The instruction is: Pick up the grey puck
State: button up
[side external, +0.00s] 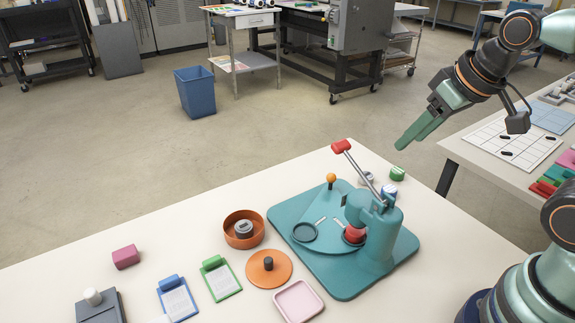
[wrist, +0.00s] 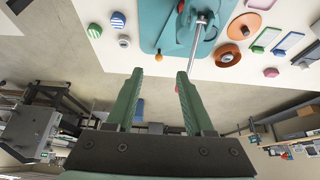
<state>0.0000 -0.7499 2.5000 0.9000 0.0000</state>
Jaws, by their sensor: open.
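A small grey puck (side external: 243,228) sits inside an open orange bowl (side external: 231,240) on the white table, left of the teal press. The bowl's walls hide its lower part. The bowl (wrist: 217,57) also shows in the wrist view, with the puck (wrist: 228,55) a small grey spot in it. My gripper (side external: 403,143) is open and empty, held high above the table's back right, well to the right of the bowl. In the wrist view, its two green fingers (wrist: 160,73) are spread apart, pointing toward the table edge, with nothing between them.
The teal press (side external: 345,285) with its raised red-tipped lever (side external: 341,146) stands between bowl and gripper. An orange knobbed lid (side external: 281,272), pink tray (side external: 319,307), two clipboards (side external: 238,284) and a magenta block (side external: 125,257) surround the bowl. Small round items (side external: 398,173) lie behind the press.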

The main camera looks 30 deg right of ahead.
jog(key=shift+o, duration=1.2)
